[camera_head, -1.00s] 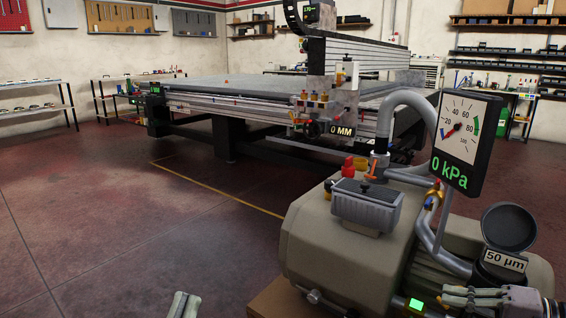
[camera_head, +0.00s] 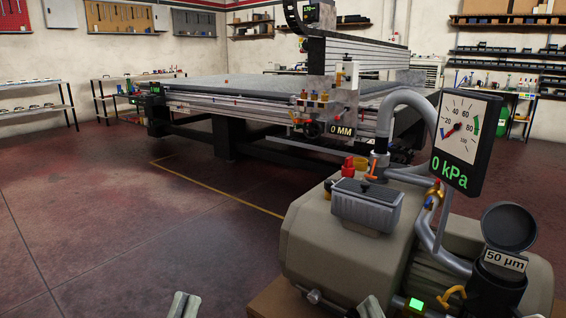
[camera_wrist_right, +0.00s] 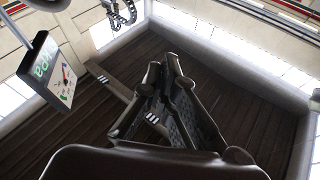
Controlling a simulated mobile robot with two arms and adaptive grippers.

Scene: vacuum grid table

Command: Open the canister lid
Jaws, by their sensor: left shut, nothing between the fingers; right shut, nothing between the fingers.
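The canister (camera_head: 492,296) is a dark cylinder labelled 50 µm at the lower right of the head view, beside the pump. Its round dark lid (camera_head: 509,228) stands raised and tilted above the canister's rim, apart from the front of it. A yellow lever (camera_head: 450,294) sticks out at the canister's left side. My right gripper (camera_head: 371,305) is shut and empty at the bottom edge, left of the canister; its closed fingers also show in the right wrist view (camera_wrist_right: 163,72). My left gripper (camera_head: 180,304) is shut and empty at the bottom, far left of the pump.
The beige pump (camera_head: 335,240) with its grey box and hoses fills the lower right. A gauge (camera_head: 462,140) reading 0 kPa stands above it and also shows in the right wrist view (camera_wrist_right: 48,75). The grid table (camera_head: 240,88) is behind. Floor at left is clear.

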